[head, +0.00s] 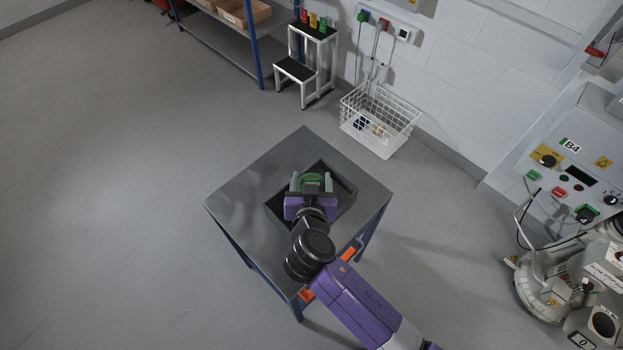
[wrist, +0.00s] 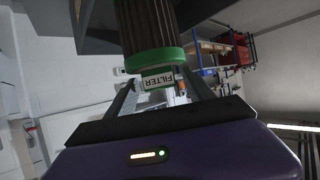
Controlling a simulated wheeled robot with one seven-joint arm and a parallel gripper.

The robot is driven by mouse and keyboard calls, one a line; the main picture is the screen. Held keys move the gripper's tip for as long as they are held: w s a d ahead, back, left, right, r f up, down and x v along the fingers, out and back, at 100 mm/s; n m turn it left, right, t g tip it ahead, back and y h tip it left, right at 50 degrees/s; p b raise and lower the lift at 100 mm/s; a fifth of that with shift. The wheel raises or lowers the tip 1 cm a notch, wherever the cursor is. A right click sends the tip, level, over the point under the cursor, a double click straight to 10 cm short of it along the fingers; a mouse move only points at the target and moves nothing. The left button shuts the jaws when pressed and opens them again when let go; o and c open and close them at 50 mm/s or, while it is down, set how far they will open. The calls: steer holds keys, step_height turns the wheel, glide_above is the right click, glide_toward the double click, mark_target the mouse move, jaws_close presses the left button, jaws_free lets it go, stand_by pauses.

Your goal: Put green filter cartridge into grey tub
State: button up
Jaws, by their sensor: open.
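The green filter cartridge (head: 311,178) shows in the head view as a green ring between my gripper's fingers, over the grey tub (head: 343,182). In the wrist view the cartridge (wrist: 157,61) has a dark pleated body, a green end cap and a FILTER label. My gripper (head: 311,182) is open, with one finger on either side of the cartridge's labelled end; it also shows in the wrist view (wrist: 158,84). Contact with the fingers cannot be told. The tub is a dark open box on the table. My gripper and arm hide part of it, and whether the cartridge rests on its floor is unclear.
The dark-topped table (head: 248,190) has bare room left of the tub. A white wire basket (head: 380,118) stands by the wall, near a step stool (head: 298,72) and a blue-framed shelf (head: 225,40). A control panel (head: 575,175) stands at the right. The grey floor is mostly clear.

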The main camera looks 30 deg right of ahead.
steer(key=shift+s+a+r, duration=0.15)
steer(key=shift+s, duration=0.2)
steer(key=b+v, duration=0.2)
steer(key=v, duration=0.9)
steer(key=shift+r, duration=0.15)
steer(key=shift+s+a, duration=0.1)
steer(key=s+d+f+n+y, duration=0.1)
steer(key=s+f+n+y, duration=0.45)
steer(key=s, duration=0.75)
steer(key=s+d+r+t, duration=0.3)
steer(key=s+d+r, duration=0.1)
steer(key=s+r, duration=0.8)
steer(key=shift+d+r+t, duration=0.15)
steer(key=shift+r+t, duration=0.15)
steer(key=shift+r, duration=0.45)
